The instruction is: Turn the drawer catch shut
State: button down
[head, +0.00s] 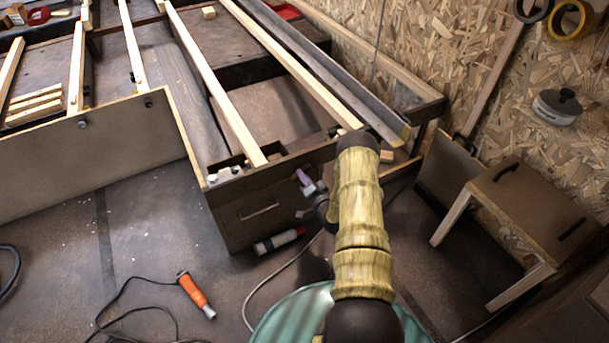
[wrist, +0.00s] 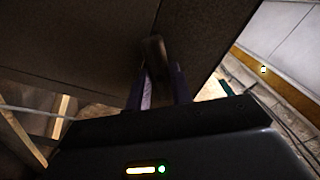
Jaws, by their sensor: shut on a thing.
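The gripper is shut on the catch. The catch is dim in the wrist view and hidden by the fingers in the head view.
An orange-handled tool (head: 196,295) with a black cable lies at the lower left. A brown box-like stand (head: 528,205) is at the right. Bare floor lies left of the drawer.

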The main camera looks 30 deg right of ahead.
jog(key=n+p, duration=0.4)
jog(key=n, duration=0.7)
jog(key=shift+s+f, duration=0.1)
jog(key=shift+n+p, duration=0.3)
